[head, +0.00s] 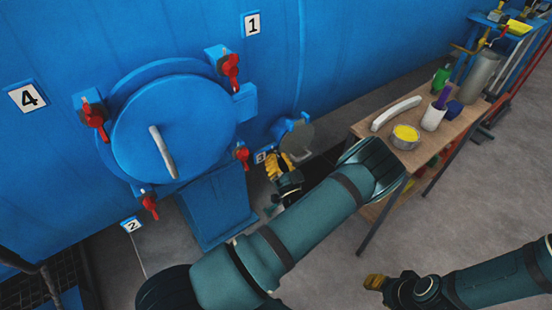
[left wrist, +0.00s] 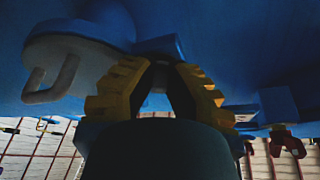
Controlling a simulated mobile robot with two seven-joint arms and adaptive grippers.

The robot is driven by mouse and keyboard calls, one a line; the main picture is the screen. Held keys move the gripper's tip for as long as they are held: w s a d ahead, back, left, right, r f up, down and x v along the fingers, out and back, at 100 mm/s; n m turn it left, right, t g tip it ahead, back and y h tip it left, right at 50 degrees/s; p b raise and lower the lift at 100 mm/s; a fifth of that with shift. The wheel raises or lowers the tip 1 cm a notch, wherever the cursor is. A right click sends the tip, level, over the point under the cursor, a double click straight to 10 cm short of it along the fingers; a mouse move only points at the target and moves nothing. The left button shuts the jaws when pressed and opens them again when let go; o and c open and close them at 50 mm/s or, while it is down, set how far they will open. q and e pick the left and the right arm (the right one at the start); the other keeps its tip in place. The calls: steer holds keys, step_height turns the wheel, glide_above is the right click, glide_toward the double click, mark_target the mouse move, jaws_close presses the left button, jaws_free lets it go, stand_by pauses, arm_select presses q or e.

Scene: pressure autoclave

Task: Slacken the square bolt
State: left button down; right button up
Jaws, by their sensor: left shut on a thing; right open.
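My left gripper (head: 279,166) has yellow fingers and is at the small grey round cover (head: 296,138) low on the blue vessel, right of the big round door. In the left wrist view the fingers (left wrist: 159,66) close in from both sides on a small part below the blue surface. It is mostly hidden by the fingers and is in the place of the square bolt; its shape cannot be made out. My right gripper (head: 374,282) is open and empty, low at the right over the floor.
The blue door (head: 185,120) carries a grey handle and several red clamps, one (head: 242,156) just left of my left gripper. A wooden table (head: 425,155) at the right holds a yellow-filled bowl (head: 405,136), a white cup (head: 433,118) and bottles.

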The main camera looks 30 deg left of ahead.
arm_select(q)
steer(key=shift+r, duration=0.1)
steer(key=c, duration=1.3)
jaws_free()
steer(key=shift+o, duration=0.2)
steer(key=v, duration=1.2)
